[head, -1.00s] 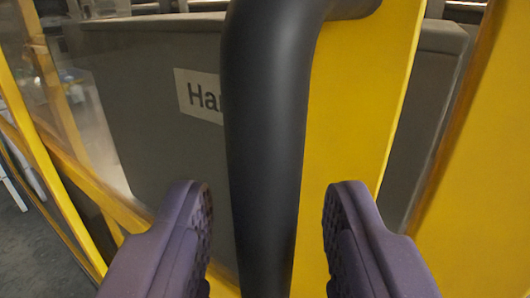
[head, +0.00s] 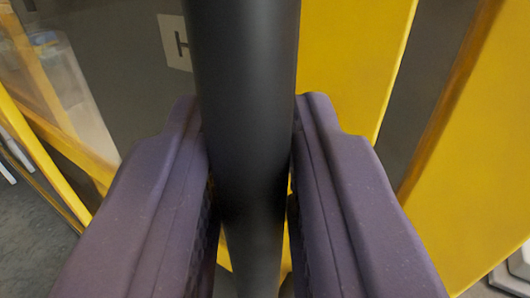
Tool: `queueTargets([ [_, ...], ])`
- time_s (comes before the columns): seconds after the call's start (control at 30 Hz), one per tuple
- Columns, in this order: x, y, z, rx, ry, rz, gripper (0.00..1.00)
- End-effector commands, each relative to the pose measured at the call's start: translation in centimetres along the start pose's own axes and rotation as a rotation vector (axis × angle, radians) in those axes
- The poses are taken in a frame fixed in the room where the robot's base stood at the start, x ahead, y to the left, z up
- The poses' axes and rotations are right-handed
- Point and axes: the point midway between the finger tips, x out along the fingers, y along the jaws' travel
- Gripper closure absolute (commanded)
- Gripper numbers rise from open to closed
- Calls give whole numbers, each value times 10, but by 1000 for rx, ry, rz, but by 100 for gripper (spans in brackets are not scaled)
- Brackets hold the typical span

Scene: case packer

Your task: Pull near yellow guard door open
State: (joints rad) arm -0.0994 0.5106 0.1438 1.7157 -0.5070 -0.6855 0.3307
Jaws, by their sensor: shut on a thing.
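The yellow guard door (head: 340,70) fills the middle of the head view, with its yellow frame edge right behind the handle. The black bar handle (head: 245,90) runs upright through the centre of the picture. My gripper (head: 248,115) has its two purple fingers pressed on the handle from left and right. It is shut on the handle. The handle's lower part shows between the fingers, and its ends are out of view or hidden.
A yellow post (head: 475,150) stands to the right, with a dark gap between it and the door. A grey box with a partly hidden white label (head: 174,42) is behind the clear panel at the left. Grey floor (head: 35,240) shows at lower left.

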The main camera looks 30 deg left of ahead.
Motion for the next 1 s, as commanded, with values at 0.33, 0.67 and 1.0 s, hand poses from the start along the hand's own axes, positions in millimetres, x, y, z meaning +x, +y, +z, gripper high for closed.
queueTargets([
  [0.33,32,-57,-2,1,8,-20,100],
  [0.67,33,-56,-2,1,4,-15,69],
  [1.0,32,-56,-3,1,7,-16,58],
])
